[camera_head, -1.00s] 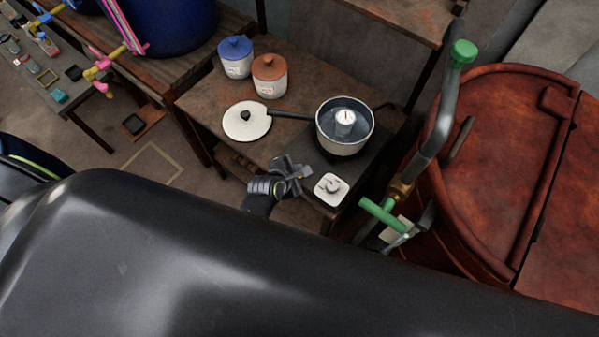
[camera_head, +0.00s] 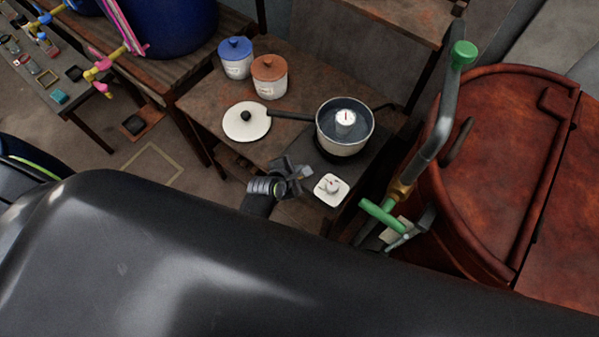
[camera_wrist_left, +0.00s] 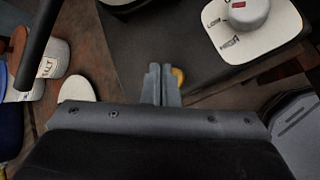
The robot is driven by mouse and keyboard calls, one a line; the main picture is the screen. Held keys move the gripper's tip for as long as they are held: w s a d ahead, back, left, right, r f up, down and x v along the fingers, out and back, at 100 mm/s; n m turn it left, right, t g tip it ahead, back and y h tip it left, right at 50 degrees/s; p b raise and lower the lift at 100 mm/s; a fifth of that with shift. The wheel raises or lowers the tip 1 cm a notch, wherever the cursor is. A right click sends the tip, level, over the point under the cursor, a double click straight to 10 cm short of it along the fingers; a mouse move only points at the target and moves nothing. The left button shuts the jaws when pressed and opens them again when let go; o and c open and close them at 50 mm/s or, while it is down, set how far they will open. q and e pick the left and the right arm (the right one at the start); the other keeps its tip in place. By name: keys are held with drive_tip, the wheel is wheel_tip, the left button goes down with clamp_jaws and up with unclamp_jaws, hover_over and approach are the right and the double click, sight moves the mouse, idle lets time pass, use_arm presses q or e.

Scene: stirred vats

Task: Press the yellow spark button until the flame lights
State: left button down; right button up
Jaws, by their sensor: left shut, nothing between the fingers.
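The yellow spark button (camera_wrist_left: 179,77) shows in the left wrist view, just to the right of my left fingertips and partly hidden by them. I cannot tell whether they touch it. My left gripper (camera_head: 298,174) is shut and empty, at the front of the dark stove (camera_head: 339,178); its fingers (camera_wrist_left: 161,76) also show in the left wrist view. A white plate with a round control knob (camera_head: 331,188) is on the stove, right of the gripper. A pot of liquid (camera_head: 344,140) stands behind it. I see no flame; the space under the pot is hidden. My right gripper is not in view.
A white lid (camera_head: 246,123) lies left of the pot, under its handle. A blue-lidded jar (camera_head: 235,65) and a brown-lidded jar (camera_head: 269,84) stand behind. A green-handled pipe (camera_head: 383,216) and a large rusty vat (camera_head: 490,160) crowd the right side.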

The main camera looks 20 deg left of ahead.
use_arm(q)
drive_tip(key=shift+f, duration=0.1)
idle(0.7)
drive_tip(key=shift+f, duration=0.35)
drive_tip(key=shift+f+b, duration=0.35)
drive_tip(key=shift+f, duration=0.1)
idle(0.8)
drive_tip(key=shift+r+p, duration=0.9)
drive_tip(key=shift+p, duration=0.15)
wheel_tip(320, 180, up, 3)
drive_tip(key=p, duration=0.2)
drive_tip(key=shift+f+p, duration=0.2)
drive_tip(key=shift+p, duration=0.2)
wheel_tip(320, 180, up, 2)
drive_tip(key=shift+r+p, duration=0.2)
drive_tip(key=shift+p, duration=0.7)
